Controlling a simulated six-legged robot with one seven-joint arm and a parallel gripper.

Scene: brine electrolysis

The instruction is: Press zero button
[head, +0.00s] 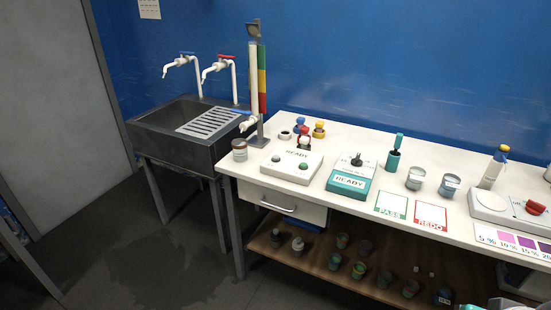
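A white box device (291,165) marked READY stands at the left of the white bench. The small lettering on both is too small to read, so I cannot tell which button is the zero button. My gripper is not in view.
The white bench (440,165) also holds jars (415,178), PASS (391,206) and REDO (429,215) cards, and a white device with a red knob (535,207). A dark sink (175,130) adjoins at left. The lower shelf (310,262) holds several small containers. Floor at left is clear.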

